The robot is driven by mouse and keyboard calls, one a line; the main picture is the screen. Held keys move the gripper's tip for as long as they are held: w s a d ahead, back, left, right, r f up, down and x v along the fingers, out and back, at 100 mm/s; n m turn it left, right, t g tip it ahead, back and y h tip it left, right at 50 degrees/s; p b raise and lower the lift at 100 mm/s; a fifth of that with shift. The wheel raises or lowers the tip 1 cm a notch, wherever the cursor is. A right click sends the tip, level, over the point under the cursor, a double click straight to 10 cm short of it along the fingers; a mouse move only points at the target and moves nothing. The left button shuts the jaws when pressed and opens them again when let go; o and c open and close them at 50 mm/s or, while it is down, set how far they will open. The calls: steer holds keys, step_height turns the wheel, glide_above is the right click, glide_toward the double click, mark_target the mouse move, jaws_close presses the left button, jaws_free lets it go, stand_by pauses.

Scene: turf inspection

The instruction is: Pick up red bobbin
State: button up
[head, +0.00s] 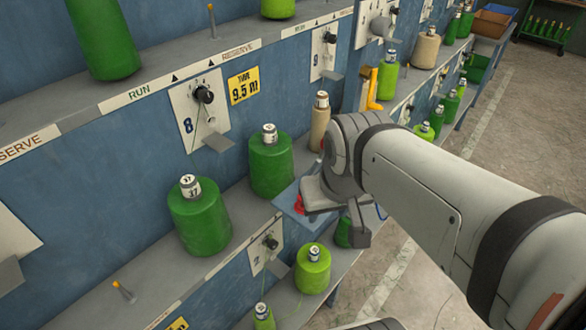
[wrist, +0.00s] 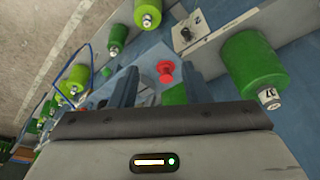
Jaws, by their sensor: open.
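The red bobbin (wrist: 165,72) shows in the wrist view as a small red flanged piece on a blue-grey plate (wrist: 150,56). It appears between the two dark fingers of my open gripper (wrist: 158,70), nearer the right finger. I cannot tell how far the fingertips are above it. In the head view a bit of the red bobbin (head: 299,204) shows at the left edge of my gripper (head: 325,205), which hides the rest. The plate (head: 287,202) juts out from the blue rack there. Nothing is seen held.
Large green bobbins stand close by on the shelf (head: 271,162) (head: 199,215), with a lighter green one (head: 313,269) below. A tan bobbin (head: 319,120) stands behind my gripper. A blue cable (wrist: 82,72) curves left of the fingers. Open floor (head: 410,265) lies to the right.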

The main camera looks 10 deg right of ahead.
steer(key=shift+o, duration=0.6)
steer(key=shift+w, duration=0.45)
steer(key=shift+o, duration=0.3)
steer(key=w+a+f+m+g, duration=0.1)
steer(key=w+f+m+g, duration=0.1)
steer(key=w, duration=0.6)
steer(key=shift+m+g, duration=0.7)
steer(key=shift+m, duration=0.1)
steer(key=w+f, duration=0.2)
steer(key=w, duration=0.1)
steer(key=w+f, duration=0.1)
steer(key=w, duration=0.1)
steer(key=shift+a+f, duration=0.1)
steer(key=shift+f, duration=0.15)
steer(key=shift+w+d+f+p, duration=0.1)
steer(key=shift+f+p, duration=0.15)
steer(key=shift+f, duration=1.05)
steer(key=shift+w+d+f+p, duration=0.15)
steer(key=shift+f+p, duration=0.15)
steer(key=shift+f, duration=1)
steer(key=shift+w+d+f+p, duration=0.1)
steer(key=shift+f+p, duration=0.15)
steer(key=shift+f, duration=1.05)
steer(key=c, duration=1)
